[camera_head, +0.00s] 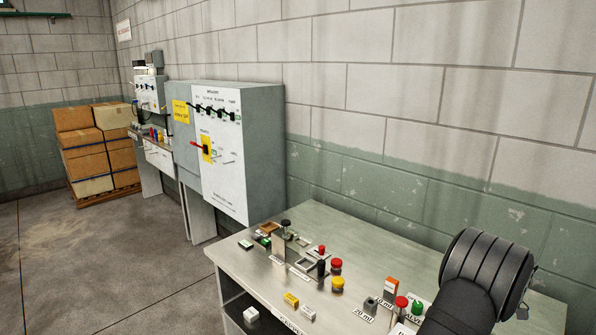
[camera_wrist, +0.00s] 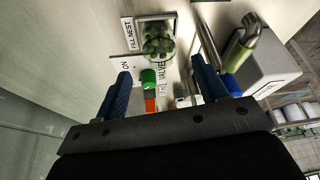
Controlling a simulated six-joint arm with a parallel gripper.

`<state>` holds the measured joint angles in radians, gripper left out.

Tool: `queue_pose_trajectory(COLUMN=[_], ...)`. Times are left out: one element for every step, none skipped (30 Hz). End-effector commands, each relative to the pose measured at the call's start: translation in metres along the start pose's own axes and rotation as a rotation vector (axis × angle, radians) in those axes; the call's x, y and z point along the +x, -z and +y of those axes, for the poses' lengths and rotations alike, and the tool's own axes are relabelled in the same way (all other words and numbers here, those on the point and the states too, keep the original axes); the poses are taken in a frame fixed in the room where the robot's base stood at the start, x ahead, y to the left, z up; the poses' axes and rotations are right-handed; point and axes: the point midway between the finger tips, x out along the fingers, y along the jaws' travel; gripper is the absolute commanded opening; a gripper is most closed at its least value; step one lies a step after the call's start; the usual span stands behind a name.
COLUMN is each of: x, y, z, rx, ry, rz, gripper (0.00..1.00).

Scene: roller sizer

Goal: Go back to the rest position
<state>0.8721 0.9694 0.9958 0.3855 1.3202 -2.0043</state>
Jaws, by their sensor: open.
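My gripper (camera_wrist: 163,84) shows in the wrist view with its two blue fingers wide apart, so it is open. Nothing is clamped between the fingers. A green knob (camera_wrist: 148,76) and an orange block (camera_wrist: 150,103) show in the gap between them, seemingly beyond the fingertips; the distance is hard to tell. In the head view my dark arm link covers the lower right, and the gripper itself is out of sight there.
The steel bench (camera_head: 355,235) carries several small items, including a red knob (camera_head: 336,265) and a yellow knob (camera_head: 338,284). A metal nest (camera_wrist: 172,19) holds green pieces beside a bent pipe (camera_wrist: 243,38) and a grey box (camera_wrist: 275,65). A control cabinet (camera_head: 262,140) stands beyond the bench.

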Motion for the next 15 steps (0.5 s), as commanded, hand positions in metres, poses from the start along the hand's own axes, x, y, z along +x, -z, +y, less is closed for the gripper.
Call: queue_pose_trajectory(x=[0.012,0.018,0.026,0.032,0.038,0.046,0.052,0.058,0.066,0.073,0.079,0.067,0.060,0.054,0.047], y=[0.001,0.001,0.001,0.000,0.000,0.000,0.000,0.000,0.001,0.000,-0.001,0.002,0.005,0.008,0.011], z=[-0.001,0.000,0.000,-0.001,-0.001,-0.001,-0.001,0.000,-0.001,-0.001,-0.001,0.001,0.001,0.001,0.001], rx=[0.000,0.000,0.000,0.000,0.000,0.000,-0.001,-0.001,-0.001,-0.001,0.000,-0.003,-0.003,-0.003,-0.002], ry=[0.004,0.004,0.002,0.003,0.003,0.003,0.003,0.002,0.003,0.003,0.003,-0.005,-0.005,-0.005,-0.005], rz=[0.001,0.001,0.001,0.001,0.001,0.001,0.000,0.000,0.000,0.000,-0.001,-0.003,-0.003,-0.003,-0.002], gripper=[0.66,0.66,0.66,0.66,0.66,0.66,0.66,0.66,0.66,0.66,0.66,0.66,0.66,0.66,0.66])
